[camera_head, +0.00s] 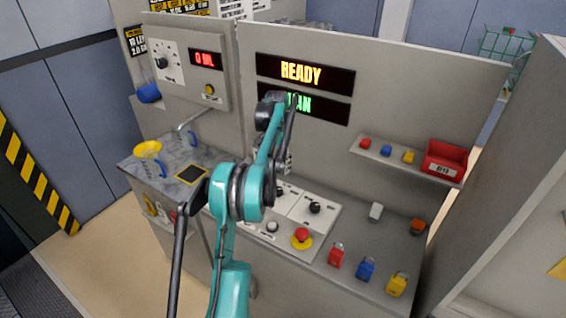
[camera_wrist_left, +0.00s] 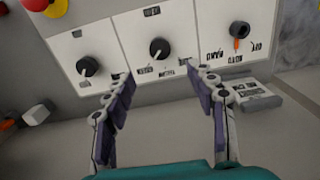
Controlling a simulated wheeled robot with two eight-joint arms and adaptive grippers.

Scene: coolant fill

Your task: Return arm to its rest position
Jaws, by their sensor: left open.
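My teal left arm stands in the middle of the head view, and its gripper (camera_head: 285,162) is largely hidden behind the arm over the console. In the left wrist view the left gripper (camera_wrist_left: 162,82) is open and empty, its two fingers apart. Beyond the fingers is a white control panel with a left black knob (camera_wrist_left: 88,67), a middle black knob (camera_wrist_left: 159,48) and an orange-tipped selector (camera_wrist_left: 238,31). Whether a finger touches the panel is unclear. My right gripper is not in view.
The console top holds a red emergency button (camera_head: 302,235) and red, blue and yellow padlocks (camera_head: 366,269). A red bin (camera_head: 444,160) sits on a wall shelf. A yellow funnel (camera_head: 148,149) stands at the left. The display reads READY (camera_head: 301,73). A tall grey wall bounds the right.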

